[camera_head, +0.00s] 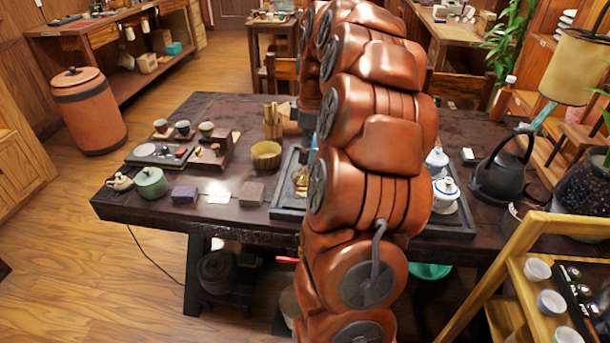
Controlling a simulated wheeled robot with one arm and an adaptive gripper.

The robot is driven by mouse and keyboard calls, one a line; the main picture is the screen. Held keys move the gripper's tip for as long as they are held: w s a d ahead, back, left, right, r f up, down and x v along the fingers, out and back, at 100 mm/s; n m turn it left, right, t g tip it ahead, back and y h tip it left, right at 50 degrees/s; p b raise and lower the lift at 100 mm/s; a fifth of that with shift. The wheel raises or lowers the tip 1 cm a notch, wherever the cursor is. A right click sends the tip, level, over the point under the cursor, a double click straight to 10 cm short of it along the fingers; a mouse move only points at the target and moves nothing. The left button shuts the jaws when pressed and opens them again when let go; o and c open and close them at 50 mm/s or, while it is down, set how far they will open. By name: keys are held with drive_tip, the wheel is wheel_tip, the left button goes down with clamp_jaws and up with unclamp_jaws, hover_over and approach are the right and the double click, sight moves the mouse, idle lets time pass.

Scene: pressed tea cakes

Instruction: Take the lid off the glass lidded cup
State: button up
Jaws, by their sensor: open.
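My arm rises through the middle of the view and covers much of the table's centre right. Two white lidded cups with blue marks stand just right of my arm. The nearer lidded cup (446,194) is on the right part of the dark tray (463,228), with its lid on. The farther lidded cup (436,160) is behind it, also with its lid on. I cannot make out a clearly glass lidded cup; one may be hidden behind my arm.
The dark table (130,207) holds a green lidded pot (150,184), a yellow-green bowl (266,154), several small blocks and a raised tea stand. A black kettle (502,172) stands at the right. A wooden rack (500,275) with small cups is at the front right.

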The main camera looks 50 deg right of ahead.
sight(305, 168)
drive_tip(key=shift+a+f+p, duration=0.1)
drive_tip(key=shift+f+p, duration=0.4)
drive_tip(key=shift+f, duration=2.05)
clamp_jaws()
